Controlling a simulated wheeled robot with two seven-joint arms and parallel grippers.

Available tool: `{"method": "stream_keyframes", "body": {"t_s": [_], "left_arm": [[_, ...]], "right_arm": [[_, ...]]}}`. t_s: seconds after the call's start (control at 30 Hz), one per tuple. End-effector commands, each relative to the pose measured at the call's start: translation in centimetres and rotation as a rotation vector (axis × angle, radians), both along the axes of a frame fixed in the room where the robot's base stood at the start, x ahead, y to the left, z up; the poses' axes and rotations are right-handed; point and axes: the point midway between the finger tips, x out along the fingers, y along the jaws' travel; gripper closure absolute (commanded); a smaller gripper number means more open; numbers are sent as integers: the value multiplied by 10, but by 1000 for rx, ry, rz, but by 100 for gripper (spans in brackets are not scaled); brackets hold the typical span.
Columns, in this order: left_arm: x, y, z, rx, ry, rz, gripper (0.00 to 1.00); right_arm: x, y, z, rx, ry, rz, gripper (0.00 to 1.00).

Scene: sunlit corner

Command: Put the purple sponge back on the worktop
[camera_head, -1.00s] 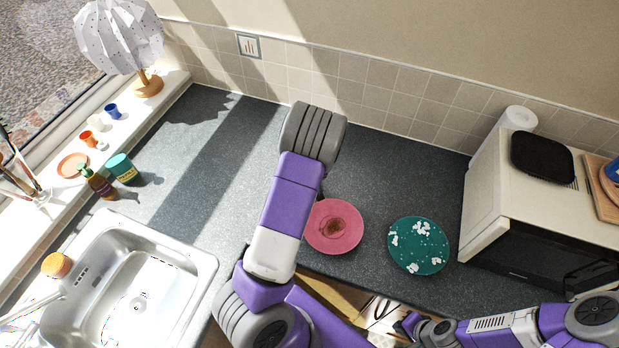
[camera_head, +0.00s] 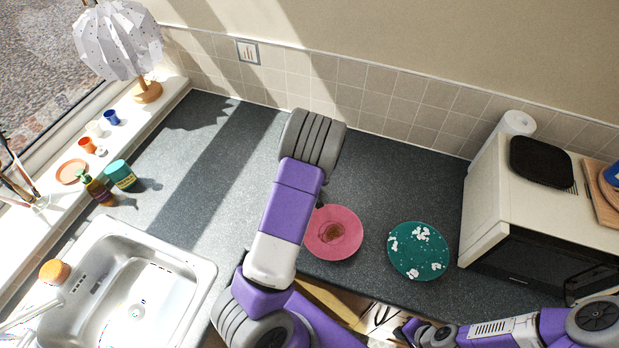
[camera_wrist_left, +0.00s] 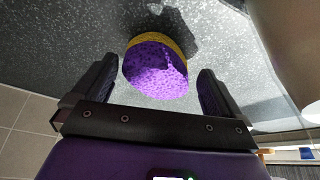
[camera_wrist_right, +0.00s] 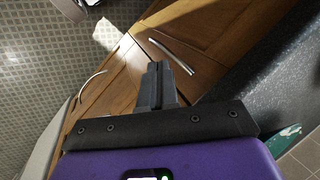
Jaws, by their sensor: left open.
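The purple sponge (camera_wrist_left: 155,72), with a yellow layer on its far side, appears to sit on the grey speckled worktop (camera_wrist_left: 60,45) in the left wrist view. My left gripper (camera_wrist_left: 153,88) is open, with one finger on each side of the sponge and a gap at both sides. In the head view my left forearm hides the sponge and most of that gripper. My right gripper (camera_wrist_right: 164,82) is shut and empty, with its fingers together in front of wooden cupboard doors; it also shows low at the right in the head view (camera_head: 403,331).
A pink plate (camera_head: 346,222) with a brown stain and a green plate (camera_head: 405,262) with white bits lie right of my left arm. A microwave (camera_head: 482,208) stands at the right, a sink (camera_head: 190,262) at the left. The worktop behind the plates is clear.

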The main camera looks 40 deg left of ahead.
Motion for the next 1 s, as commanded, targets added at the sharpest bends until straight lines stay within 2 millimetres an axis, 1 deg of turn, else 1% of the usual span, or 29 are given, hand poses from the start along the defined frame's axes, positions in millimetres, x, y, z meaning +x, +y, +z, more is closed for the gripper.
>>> {"method": "stream_keyframes", "body": {"t_s": [0.03, 0.3, 0.4, 0.5, 0.7, 1.0], "left_arm": [[-1, -4, 10, -1, -4, -2, 0], [-17, -20, 63, -2, -5, -3, 0], [-22, -24, 79, -1, -4, -4, 0], [-26, -27, 90, -1, -1, -3, 0], [-30, -30, 102, 0, -2, -2, 0], [-31, -30, 102, -1, -1, -1, 0]], "right_arm": [[0, 0, 1, 0, 0, 0, 100], [0, 0, 10, 0, 0, 0, 100], [0, 0, 14, 0, 0, 0, 100], [0, 0, 17, 0, 0, 0, 100], [0, 0, 20, 0, 0, 0, 100], [0, 0, 20, 0, 0, 0, 100]]}}
